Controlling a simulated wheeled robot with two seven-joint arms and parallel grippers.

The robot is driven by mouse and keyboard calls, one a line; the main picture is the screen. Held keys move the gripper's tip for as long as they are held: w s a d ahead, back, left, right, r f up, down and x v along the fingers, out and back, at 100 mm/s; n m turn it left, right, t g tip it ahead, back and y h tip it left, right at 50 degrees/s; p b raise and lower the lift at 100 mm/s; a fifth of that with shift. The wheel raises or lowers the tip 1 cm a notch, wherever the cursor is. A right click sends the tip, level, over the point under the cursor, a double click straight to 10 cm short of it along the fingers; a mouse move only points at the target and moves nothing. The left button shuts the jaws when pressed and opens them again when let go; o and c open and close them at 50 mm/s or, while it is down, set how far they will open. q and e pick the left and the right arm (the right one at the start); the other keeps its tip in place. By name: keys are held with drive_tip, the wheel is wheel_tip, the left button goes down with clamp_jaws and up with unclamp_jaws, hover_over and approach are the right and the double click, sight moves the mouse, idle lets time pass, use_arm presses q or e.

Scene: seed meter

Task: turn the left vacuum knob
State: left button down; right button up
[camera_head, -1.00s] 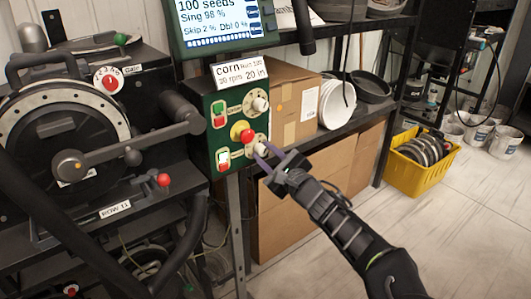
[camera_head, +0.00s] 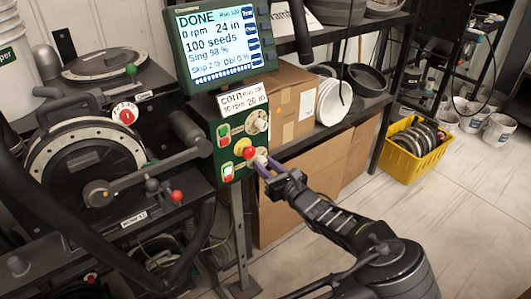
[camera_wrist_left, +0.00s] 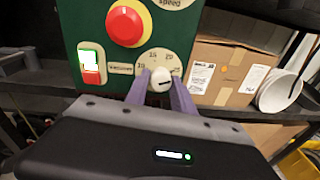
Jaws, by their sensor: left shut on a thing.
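The vacuum knob (camera_head: 261,157) is a small white knob on the lower part of the green control box (camera_head: 234,183). In the left wrist view the knob (camera_wrist_left: 160,79) has a dark pointer line and sits on a cream numbered dial, right of a label reading "vacuum". My left gripper (camera_head: 264,166) is at the knob. In the left wrist view its purple fingers (camera_wrist_left: 160,88) stand on either side of the knob, shut on it. My right gripper is not in view.
A red mushroom button (camera_head: 249,153), a speed knob (camera_head: 260,122) and lit switches share the box. The screen (camera_head: 212,45) above reads DONE, 24 in. A yellow crate (camera_head: 415,150) stands on the floor.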

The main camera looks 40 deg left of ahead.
use_arm(q)
drive_tip(key=shift+m+p, duration=0.7)
drive_tip(key=shift+p, duration=0.1)
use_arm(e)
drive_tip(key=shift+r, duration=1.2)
use_arm(q)
drive_tip(key=c, duration=1.1)
unclamp_jaws()
drive_tip(key=shift+d, duration=0.15)
drive_tip(key=b+v, duration=0.1)
drive_tip(key=v, duration=0.6)
drive_tip(key=shift+s+d, duration=0.15)
drive_tip(key=shift+d, duration=0.1)
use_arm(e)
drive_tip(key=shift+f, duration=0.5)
